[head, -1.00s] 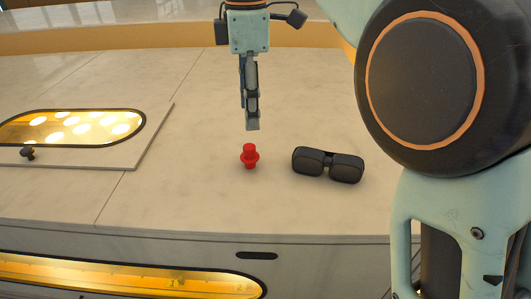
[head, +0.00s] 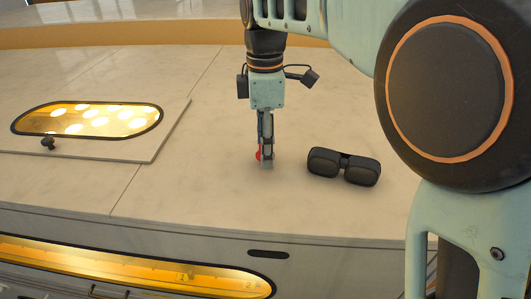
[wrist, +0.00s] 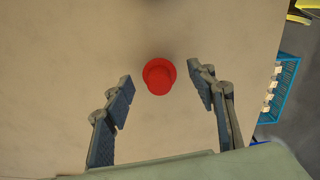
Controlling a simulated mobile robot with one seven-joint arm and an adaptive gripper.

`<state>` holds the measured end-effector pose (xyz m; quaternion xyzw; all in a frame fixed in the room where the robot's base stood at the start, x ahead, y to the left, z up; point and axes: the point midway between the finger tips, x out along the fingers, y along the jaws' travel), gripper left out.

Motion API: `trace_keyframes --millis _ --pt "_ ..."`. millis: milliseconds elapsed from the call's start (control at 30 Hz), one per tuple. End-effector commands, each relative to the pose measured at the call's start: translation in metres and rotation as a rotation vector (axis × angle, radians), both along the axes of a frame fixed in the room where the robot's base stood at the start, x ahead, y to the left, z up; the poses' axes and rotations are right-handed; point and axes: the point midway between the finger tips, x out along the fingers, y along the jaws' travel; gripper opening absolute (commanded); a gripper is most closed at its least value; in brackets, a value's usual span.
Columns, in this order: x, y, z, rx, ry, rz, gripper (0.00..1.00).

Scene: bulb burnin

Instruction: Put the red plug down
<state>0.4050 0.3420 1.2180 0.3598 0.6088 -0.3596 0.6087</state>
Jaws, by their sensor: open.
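The red plug (wrist: 159,76) stands on the pale counter (head: 190,205). In the head view only a sliver of the plug (head: 258,155) shows, the rest hidden by my gripper (head: 266,163). My gripper points straight down with its fingertips low at the plug. In the wrist view my gripper (wrist: 161,78) is open, one finger to each side of the plug, with a gap between each finger and the plug. I cannot tell how far the fingertips are above the counter.
A raised panel (head: 130,146) with a lit window and a dark knob (head: 47,144) is at the left. The counter's front edge is near. A blue rack (wrist: 279,90) shows beyond the counter in the wrist view.

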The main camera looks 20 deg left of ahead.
Motion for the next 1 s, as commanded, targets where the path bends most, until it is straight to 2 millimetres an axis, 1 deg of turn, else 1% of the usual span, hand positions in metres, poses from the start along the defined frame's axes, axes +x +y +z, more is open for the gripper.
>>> trace_keyframes --millis 67,100,467,767,867,1000 --pt "0.000 0.000 0.000 0.000 0.000 0.000 0.52" --pt "0.000 0.000 0.000 0.000 0.000 0.000 0.49" --pt "0.000 0.000 0.000 0.000 0.000 0.000 0.10" --pt "0.000 0.000 0.003 0.000 0.000 0.000 0.09" --pt "-0.001 0.000 0.008 0.000 0.000 -0.001 0.09" --pt "-0.003 0.001 0.020 0.000 0.000 -0.002 0.09"
